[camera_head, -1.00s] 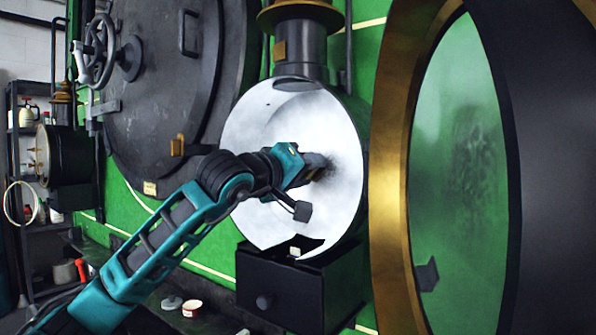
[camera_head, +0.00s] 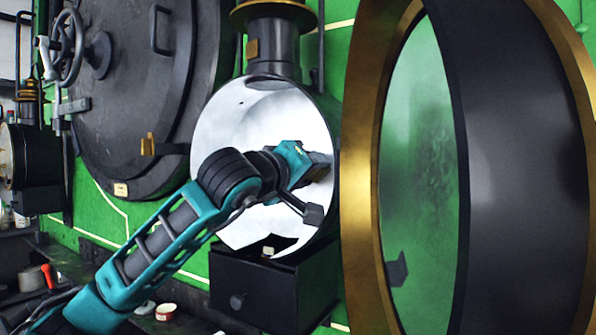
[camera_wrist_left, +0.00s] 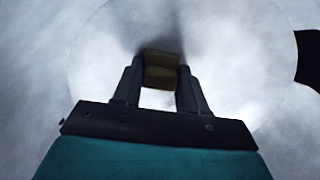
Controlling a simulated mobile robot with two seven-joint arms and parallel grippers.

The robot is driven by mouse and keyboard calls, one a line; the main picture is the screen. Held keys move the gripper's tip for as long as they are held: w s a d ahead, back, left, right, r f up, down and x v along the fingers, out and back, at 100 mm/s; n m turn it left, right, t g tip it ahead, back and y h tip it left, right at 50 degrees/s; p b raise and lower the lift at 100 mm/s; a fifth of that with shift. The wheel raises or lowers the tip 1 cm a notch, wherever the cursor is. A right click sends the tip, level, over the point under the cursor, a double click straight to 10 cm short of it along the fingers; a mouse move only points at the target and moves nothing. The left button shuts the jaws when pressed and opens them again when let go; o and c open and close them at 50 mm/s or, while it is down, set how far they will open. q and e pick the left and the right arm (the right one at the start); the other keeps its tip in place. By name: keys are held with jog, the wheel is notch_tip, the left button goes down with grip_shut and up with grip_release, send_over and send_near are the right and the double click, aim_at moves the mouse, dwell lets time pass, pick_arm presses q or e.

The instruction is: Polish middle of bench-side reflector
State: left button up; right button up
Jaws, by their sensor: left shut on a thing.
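In the left wrist view the gripper (camera_wrist_left: 161,78) is shut on a small yellowish pad (camera_wrist_left: 161,60), which faces the reflector (camera_wrist_left: 225,45). Faint grey streaks or reflections show there; I cannot tell whether the pad touches the surface. My right gripper is not in view.
The lamp's open glass door with brass rim (camera_head: 358,185) stands close at the right of my gripper. A black box (camera_head: 252,290) is below the reflector. The dark round boiler door (camera_head: 130,100) with handwheel (camera_head: 68,45) is at the left. A small tin (camera_head: 166,311) stands below.

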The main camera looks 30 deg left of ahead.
pick_arm(q)
jog(key=shift+d, duration=0.6)
jog(key=a, duration=1)
jog(key=shift+w+a+b, duration=0.35)
jog(key=shift+w+b, duration=0.05)
jog(key=s+b, duration=0.3)
jog(key=s, duration=0.3)
jog(key=shift+a, duration=0.2)
